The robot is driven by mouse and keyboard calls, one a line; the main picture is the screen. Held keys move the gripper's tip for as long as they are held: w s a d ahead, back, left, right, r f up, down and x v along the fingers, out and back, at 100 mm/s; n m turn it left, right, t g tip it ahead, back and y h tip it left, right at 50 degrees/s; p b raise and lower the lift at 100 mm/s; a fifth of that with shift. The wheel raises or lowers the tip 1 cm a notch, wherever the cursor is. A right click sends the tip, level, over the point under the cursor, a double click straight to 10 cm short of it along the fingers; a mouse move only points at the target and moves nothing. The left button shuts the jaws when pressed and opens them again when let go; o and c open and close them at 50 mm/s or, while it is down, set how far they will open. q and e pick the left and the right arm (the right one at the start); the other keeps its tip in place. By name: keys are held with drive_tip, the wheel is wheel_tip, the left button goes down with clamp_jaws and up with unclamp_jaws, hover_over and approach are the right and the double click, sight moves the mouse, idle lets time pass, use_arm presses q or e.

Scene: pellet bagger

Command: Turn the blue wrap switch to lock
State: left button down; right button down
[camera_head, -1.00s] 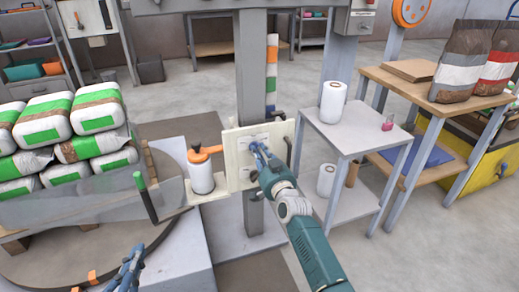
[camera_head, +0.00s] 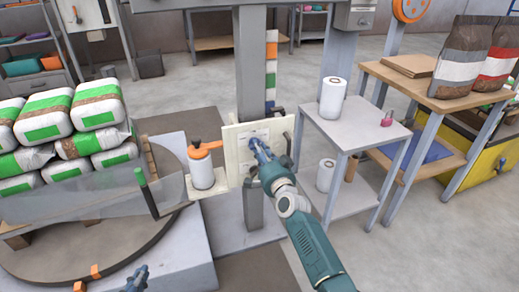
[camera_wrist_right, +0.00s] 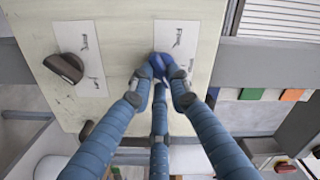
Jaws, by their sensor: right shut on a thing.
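The cream panel (camera_head: 236,170) stands upright on the grey post, and in the right wrist view its face (camera_wrist_right: 125,75) fills much of the picture. The fingers hide part of the knob. In the head view my right gripper (camera_head: 257,148) touches the panel face. My left gripper (camera_head: 137,279) shows only in part at the bottom edge, away from the panel; its finger opening cannot be made out.
A dark brown knob (camera_wrist_right: 66,68) sits on the other label. Left of the panel are an orange-topped wrap roll (camera_head: 200,168) and a turntable (camera_head: 95,240) with stacked green-white bags. A grey table (camera_head: 358,130) with a white roll stands close on the right.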

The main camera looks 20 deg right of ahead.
idle(0.4)
drive_tip(key=c, duration=1.6)
unclamp_jaws()
drive_tip(key=shift+c, duration=0.2)
drive_tip(key=shift+s, duration=0.1)
drive_tip(key=s, duration=1.1)
drive_tip(key=shift+s+d, duration=0.25)
drive_tip(key=shift+s, duration=0.15)
